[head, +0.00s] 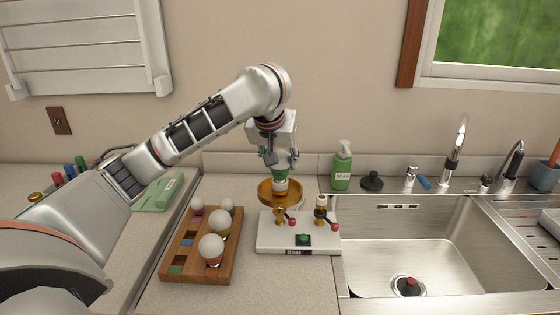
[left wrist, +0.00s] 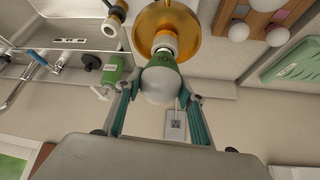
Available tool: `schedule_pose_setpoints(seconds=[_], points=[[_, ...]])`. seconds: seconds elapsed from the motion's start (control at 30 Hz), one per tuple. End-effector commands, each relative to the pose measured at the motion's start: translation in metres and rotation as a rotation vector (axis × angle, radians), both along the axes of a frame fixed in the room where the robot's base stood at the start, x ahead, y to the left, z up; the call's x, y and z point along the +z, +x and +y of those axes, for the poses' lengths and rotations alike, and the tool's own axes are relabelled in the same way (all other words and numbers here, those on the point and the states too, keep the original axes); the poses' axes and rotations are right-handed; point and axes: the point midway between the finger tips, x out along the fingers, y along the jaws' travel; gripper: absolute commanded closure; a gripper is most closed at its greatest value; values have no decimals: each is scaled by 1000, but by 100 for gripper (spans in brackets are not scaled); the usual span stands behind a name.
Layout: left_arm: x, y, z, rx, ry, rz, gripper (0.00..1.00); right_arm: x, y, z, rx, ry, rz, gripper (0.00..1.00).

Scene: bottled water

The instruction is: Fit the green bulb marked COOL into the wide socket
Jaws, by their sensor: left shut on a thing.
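My left gripper (head: 281,166) points down and is shut on the green-banded bulb (head: 280,173). In the left wrist view the bulb (left wrist: 160,84) has a white globe and a green collar with partly readable lettering, between the two fingers (left wrist: 160,100). Its pale base points at a brass dish (head: 265,194), also in the left wrist view (left wrist: 188,28). The dish sits at the left post of the white lamp base (head: 270,240). I cannot tell whether the bulb touches the socket there. A second socket (head: 320,205) stands on the right. My right gripper is not in view.
A wooden rack (head: 172,252) with several bulbs stands left of the lamp base. A green soap bottle (head: 342,167) and a black stopper (head: 372,181) are behind the sink (head: 400,240) on the right. Counter in front of the lamp base is clear.

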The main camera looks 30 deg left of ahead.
Motion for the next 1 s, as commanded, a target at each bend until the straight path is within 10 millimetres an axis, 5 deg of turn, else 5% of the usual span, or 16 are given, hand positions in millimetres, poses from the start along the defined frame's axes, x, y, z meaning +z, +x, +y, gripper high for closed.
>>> schedule_pose_setpoints(seconds=[0.07, 0.1, 0.17, 0.6, 1.0], points=[[-1, 0, 0, 1, 0, 1, 84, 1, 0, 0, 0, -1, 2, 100], [-2, 0, 0, 1, 1, 0, 59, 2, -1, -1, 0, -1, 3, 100], [-2, 0, 0, 1, 1, 0, 45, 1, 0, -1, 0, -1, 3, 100], [1, 0, 0, -1, -1, 0, 45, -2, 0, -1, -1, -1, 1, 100], [62, -33, -12, 2, 3, -5, 45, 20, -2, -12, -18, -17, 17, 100]])
